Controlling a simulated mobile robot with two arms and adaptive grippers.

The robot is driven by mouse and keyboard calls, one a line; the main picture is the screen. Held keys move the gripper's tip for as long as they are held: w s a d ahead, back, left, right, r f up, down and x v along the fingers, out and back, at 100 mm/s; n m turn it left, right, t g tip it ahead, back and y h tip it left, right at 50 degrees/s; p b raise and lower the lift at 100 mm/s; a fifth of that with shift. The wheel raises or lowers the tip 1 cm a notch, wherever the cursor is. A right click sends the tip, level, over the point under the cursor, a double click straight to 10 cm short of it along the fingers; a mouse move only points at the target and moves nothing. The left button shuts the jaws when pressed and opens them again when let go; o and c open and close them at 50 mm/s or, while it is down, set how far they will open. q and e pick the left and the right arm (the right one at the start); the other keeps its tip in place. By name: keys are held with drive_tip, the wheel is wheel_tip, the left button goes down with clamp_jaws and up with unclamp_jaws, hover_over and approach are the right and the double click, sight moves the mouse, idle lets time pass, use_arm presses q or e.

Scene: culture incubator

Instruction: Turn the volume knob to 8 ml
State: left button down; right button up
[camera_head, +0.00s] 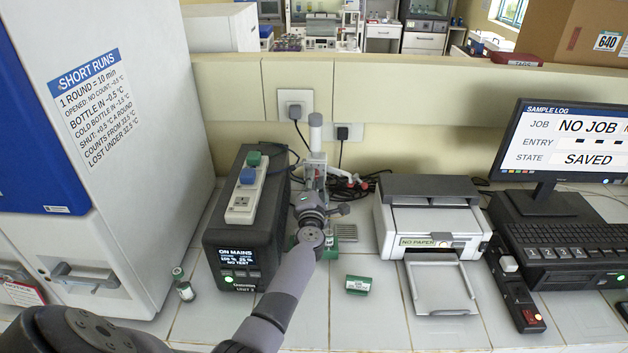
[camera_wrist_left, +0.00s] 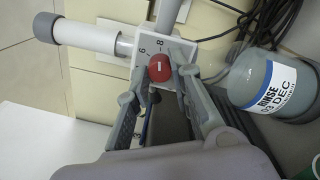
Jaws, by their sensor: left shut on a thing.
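The volume knob (camera_wrist_left: 160,68) is a small red disc with a short white mark, on a white dial plate (camera_wrist_left: 143,46) in the left wrist view. The figures 6 and 8 show on the plate above the knob; which figure the mark points to is unclear. My left gripper (camera_wrist_left: 160,78) has its two grey fingers on either side of the knob, shut on it. In the head view my left gripper (camera_head: 311,212) is in front of the dispenser (camera_head: 316,133), a slim upright device with a white top, and hides its knob.
A dark power unit (camera_head: 240,225) with a socket strip stands left of the dispenser, and a printer (camera_head: 430,220) stands right. A small green box (camera_head: 358,284) and a vial (camera_head: 184,290) are on the tiled bench. The left wrist view shows a grey rinse bottle (camera_wrist_left: 270,85).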

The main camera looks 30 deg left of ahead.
use_arm(q)
drive_tip(key=shift+f, duration=0.1)
drive_tip(key=c, duration=1.4)
unclamp_jaws()
drive_tip(key=v, duration=1.2)
